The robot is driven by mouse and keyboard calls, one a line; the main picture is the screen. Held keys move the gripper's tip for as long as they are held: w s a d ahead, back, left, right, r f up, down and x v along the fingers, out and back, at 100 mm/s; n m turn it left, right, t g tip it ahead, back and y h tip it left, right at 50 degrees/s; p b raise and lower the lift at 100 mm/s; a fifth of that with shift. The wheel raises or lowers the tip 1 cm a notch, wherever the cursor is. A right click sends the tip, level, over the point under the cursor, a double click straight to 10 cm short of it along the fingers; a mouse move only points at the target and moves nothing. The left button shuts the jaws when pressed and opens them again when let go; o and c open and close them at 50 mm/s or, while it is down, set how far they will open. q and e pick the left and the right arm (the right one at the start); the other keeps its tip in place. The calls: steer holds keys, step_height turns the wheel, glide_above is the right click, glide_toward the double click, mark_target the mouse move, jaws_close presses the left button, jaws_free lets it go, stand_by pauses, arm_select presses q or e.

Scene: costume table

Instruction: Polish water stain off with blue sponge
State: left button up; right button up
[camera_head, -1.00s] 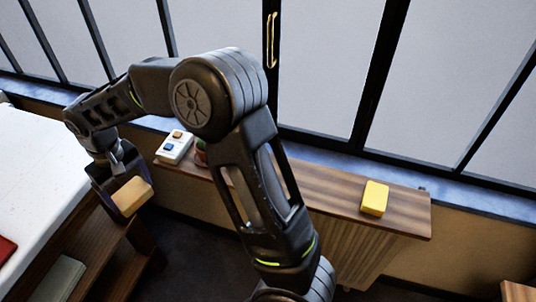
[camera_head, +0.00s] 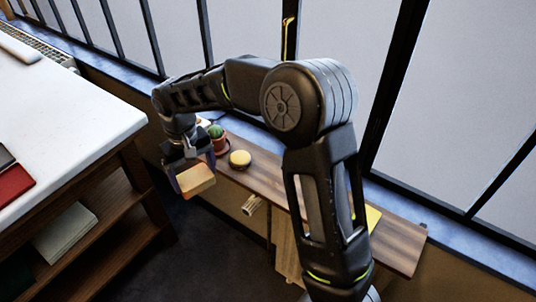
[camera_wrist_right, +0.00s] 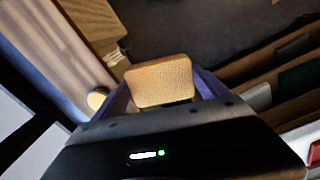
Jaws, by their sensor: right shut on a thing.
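My right gripper (camera_head: 195,172) is shut on a tan, block-shaped sponge (camera_head: 197,183). It holds the sponge in the air between the white-topped table and the wooden window shelf. In the right wrist view the same sponge (camera_wrist_right: 162,82) sits between the purple-grey fingers. No blue sponge and no water stain can be made out. A yellow block (camera_head: 373,219) lies on the shelf, partly hidden behind my right arm. My left gripper is not in view.
The white-topped table (camera_head: 80,110) stands at the left with a red item (camera_head: 14,184) on it. The wooden shelf (camera_head: 400,246) under the windows bears a potted cactus (camera_head: 217,140) and a round yellowish thing (camera_head: 240,158). Dark floor lies between.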

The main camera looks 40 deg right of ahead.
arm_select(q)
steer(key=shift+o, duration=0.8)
arm_select(e)
steer(key=shift+d, duration=0.35)
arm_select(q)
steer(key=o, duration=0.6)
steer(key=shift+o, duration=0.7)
arm_select(e)
steer(key=s+d+f+m, duration=0.1)
steer(key=s+d+m, duration=0.1)
steer(key=d+m, duration=0.3)
steer(key=s+d+m, duration=0.2)
steer(key=d+m, duration=0.3)
steer(key=d, duration=0.9)
steer(key=shift+f, duration=0.35)
